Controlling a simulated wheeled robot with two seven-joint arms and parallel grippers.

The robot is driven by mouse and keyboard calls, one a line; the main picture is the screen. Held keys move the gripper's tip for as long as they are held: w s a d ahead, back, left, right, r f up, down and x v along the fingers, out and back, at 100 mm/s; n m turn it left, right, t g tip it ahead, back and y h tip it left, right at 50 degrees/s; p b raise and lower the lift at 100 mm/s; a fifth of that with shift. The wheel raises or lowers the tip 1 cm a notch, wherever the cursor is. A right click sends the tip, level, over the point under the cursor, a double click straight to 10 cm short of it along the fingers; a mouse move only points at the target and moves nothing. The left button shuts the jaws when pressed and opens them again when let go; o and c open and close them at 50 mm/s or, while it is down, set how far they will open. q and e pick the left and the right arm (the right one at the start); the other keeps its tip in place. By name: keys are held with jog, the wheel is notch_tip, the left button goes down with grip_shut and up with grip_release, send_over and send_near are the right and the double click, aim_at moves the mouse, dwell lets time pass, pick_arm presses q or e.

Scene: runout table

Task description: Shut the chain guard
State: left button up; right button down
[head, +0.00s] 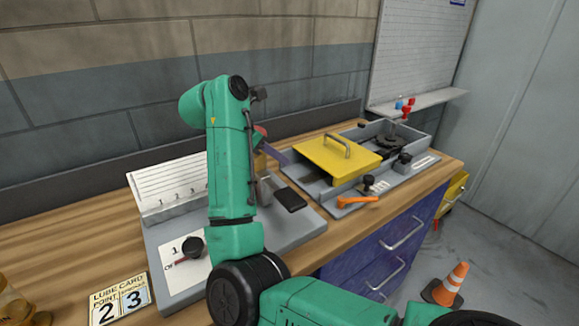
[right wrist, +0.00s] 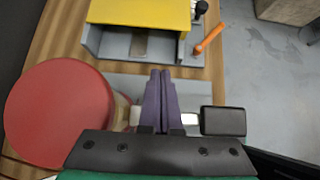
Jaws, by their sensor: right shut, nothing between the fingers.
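The chain guard appears to be a yellow cover (head: 338,158) with a grey handle (head: 337,145) on top. It lies over the left part of a grey tray-like housing (head: 418,142). The housing's right part is uncovered and shows dark parts (head: 388,145). In the right wrist view the yellow cover (right wrist: 140,14) is at the top, with an open gap under its near edge. My right gripper (head: 276,152) is left of the cover and apart from it. Its purple fingers (right wrist: 160,92) are together and empty. My left gripper is not in view.
A red disc (right wrist: 58,112) and a black block on a metal bar (right wrist: 222,121) are close to my right gripper. An orange lever (head: 357,201) and black knobs (head: 368,182) stand at the housing's front. A grey panel (head: 180,265) is at left. An orange cone (head: 447,283) stands on the floor.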

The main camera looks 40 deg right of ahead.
jog(key=d+f+p, duration=0.1)
jog(key=d+f, duration=0.1)
jog(key=d, duration=0.1)
jog(key=d+f+p, duration=0.2)
jog(key=d, duration=0.2)
jog(key=s+d+f+p, duration=0.1)
jog(key=d+f, duration=0.1)
jog(key=d, duration=0.2)
jog(key=shift+f, duration=0.3)
jog(key=shift+d, duration=0.15)
